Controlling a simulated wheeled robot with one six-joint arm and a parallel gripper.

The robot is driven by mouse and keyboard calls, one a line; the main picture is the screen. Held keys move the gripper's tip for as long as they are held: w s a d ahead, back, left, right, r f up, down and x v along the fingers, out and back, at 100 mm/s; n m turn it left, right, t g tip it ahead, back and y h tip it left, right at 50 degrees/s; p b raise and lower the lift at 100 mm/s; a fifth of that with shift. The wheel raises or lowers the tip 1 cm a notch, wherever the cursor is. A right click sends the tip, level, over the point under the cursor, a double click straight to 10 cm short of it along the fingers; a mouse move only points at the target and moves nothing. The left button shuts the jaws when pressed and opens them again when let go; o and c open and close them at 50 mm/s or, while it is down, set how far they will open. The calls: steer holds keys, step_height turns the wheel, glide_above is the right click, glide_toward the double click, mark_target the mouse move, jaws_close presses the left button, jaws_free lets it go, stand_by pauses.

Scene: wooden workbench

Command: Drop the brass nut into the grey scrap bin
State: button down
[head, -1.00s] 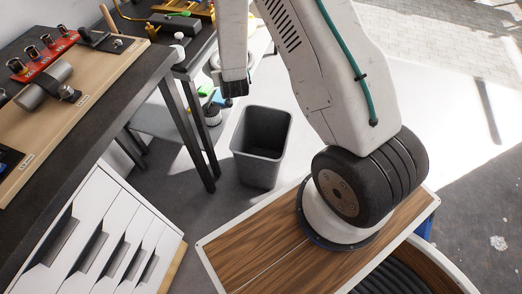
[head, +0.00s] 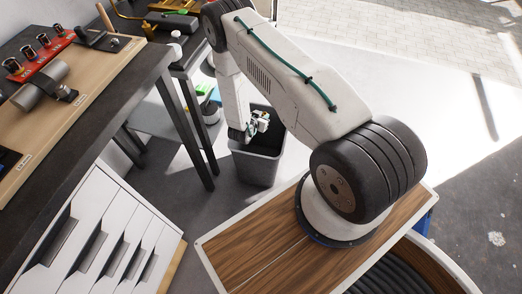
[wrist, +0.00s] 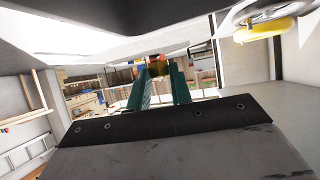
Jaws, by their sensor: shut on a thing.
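The grey scrap bin (head: 258,166) stands on the floor in the head view, beside the bench legs. My gripper (head: 260,124) is over the bin's opening and hides part of its rim and inside. The nut is too small to make out clearly in the head view.
The dark workbench edge (head: 140,92) and its legs are left of the bin. A white drawer unit (head: 105,235) stands at the lower left. Open floor lies to the right.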

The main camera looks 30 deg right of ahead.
steer(key=shift+f, duration=1.65)
steer(key=c, duration=1.2)
jaws_free()
steer(key=v, duration=0.8)
steer(key=shift+f, duration=0.1)
